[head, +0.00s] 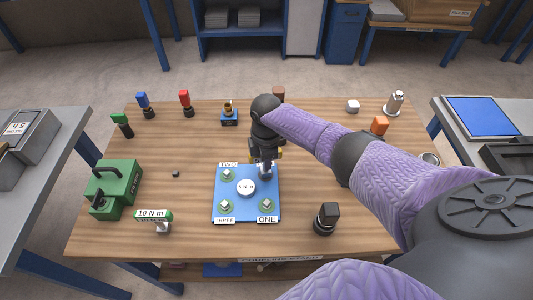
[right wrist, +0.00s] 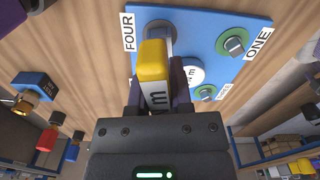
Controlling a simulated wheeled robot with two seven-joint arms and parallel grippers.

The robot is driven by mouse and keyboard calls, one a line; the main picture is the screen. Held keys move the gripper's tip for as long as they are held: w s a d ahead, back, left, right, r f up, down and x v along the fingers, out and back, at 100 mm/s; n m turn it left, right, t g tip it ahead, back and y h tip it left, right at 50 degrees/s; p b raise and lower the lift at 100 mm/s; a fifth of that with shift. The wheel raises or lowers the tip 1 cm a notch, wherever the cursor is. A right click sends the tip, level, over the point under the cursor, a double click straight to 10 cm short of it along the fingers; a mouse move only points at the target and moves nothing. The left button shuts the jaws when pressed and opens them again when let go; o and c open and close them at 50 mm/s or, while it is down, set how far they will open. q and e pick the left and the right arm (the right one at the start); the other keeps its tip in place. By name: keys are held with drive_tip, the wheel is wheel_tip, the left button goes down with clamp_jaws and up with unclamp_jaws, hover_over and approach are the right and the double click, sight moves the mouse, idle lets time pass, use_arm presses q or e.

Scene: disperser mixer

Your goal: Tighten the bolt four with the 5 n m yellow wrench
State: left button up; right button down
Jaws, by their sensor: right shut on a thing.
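A blue plate (head: 246,214) lies on the wooden table with bolts at its corners labelled ONE, TWO, THREE and FOUR. My right gripper (head: 266,160) is over the plate's far right corner, hiding bolt four in the head view. In the right wrist view my right gripper (right wrist: 158,105) is shut on the yellow wrench (right wrist: 153,60), whose white label shows an "m". The wrench's grey lower end is beside the FOUR label, at that bolt's spot. I cannot tell whether it is seated on the bolt. Bolt one (right wrist: 234,44) has a green ring. My left gripper is out of view.
A black-topped tool (head: 326,218) stands at right. Several coloured tools line the table's back. The table between case and plate is mostly clear.

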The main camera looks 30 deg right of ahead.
drive_tip(key=shift+s+m, duration=0.1)
drive_tip(key=shift+m, duration=0.6)
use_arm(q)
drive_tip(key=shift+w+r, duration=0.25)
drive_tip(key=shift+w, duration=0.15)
use_arm(e)
drive_tip(key=shift+f, duration=0.15)
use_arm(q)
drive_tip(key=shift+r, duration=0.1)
use_arm(e)
drive_tip(key=shift+m+p, duration=0.7)
drive_tip(key=shift+m, duration=0.5)
drive_tip(key=shift+s+m+p, duration=0.1)
drive_tip(key=shift+m+p, duration=0.25)
drive_tip(key=shift+m, duration=1.35)
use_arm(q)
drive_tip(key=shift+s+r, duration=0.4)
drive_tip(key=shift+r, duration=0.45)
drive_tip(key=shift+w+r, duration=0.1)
